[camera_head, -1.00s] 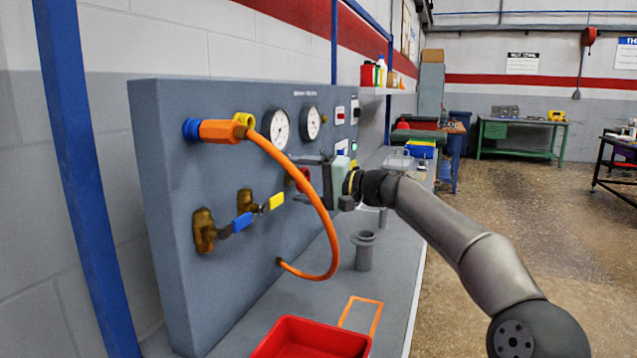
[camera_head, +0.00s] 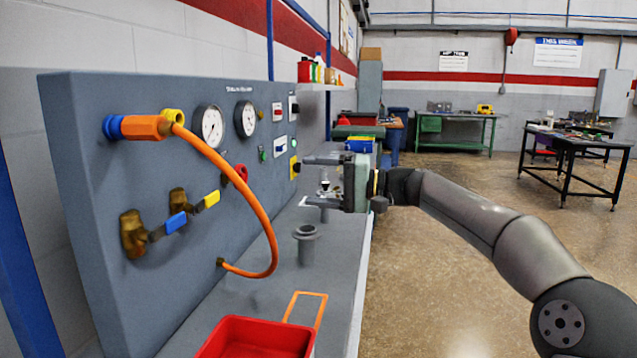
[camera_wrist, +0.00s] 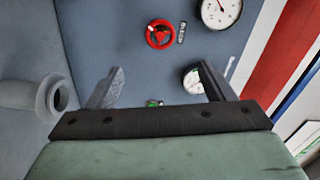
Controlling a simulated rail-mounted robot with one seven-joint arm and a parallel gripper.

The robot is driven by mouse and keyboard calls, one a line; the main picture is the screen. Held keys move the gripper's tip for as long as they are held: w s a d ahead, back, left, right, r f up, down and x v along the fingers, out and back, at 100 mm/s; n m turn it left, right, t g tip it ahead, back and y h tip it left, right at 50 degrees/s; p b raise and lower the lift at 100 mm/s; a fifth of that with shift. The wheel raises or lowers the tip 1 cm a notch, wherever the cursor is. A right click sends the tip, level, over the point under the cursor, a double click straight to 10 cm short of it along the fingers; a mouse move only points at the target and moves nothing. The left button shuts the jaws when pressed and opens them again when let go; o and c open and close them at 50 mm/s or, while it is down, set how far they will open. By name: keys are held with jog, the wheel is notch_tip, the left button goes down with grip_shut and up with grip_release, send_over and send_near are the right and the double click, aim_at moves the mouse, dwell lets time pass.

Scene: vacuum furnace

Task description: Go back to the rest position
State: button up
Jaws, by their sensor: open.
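My gripper (camera_head: 322,172) is open and empty in the head view. Its two fingers point left toward the grey panel (camera_head: 110,230) and stand apart from it. In the wrist view the fingers of my gripper (camera_wrist: 160,88) are spread, with the panel face (camera_wrist: 110,40) beyond them. A red round knob (camera_wrist: 160,34) shows between and above the fingers. A white gauge (camera_wrist: 220,10) is at the top right. Another white round part (camera_wrist: 190,80) is partly hidden behind the right finger.
The bench (camera_head: 335,290) below holds a grey flanged cylinder (camera_head: 306,245) and a red tray (camera_head: 255,340). An orange hose (camera_head: 255,205) arcs out from the panel. Blue (camera_head: 177,221) and yellow (camera_head: 211,199) valve handles stick out. Open floor (camera_head: 450,280) lies to the right.

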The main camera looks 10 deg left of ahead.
jog(key=shift+s, duration=0.1)
jog(key=s+a+f+h+p, duration=0.2)
jog(key=s+f+h+p, duration=0.5)
jog(key=s+p, duration=0.25)
jog(key=s+d+f+h+p, duration=0.2)
jog(key=s+d+h+p, duration=0.3)
jog(key=s+d, duration=0.7)
jog(key=s+d+f+g+h+p, duration=0.1)
jog(key=s+d+f+h+p, duration=0.2)
jog(key=s+d, duration=0.9)
jog(key=s+h+p, duration=0.2)
jog(key=s+p, duration=0.2)
jog(key=shift+s+f+m+h, duration=0.15)
jog(key=shift+f+m+h, duration=0.05)
jog(key=shift+m+h, duration=0.2)
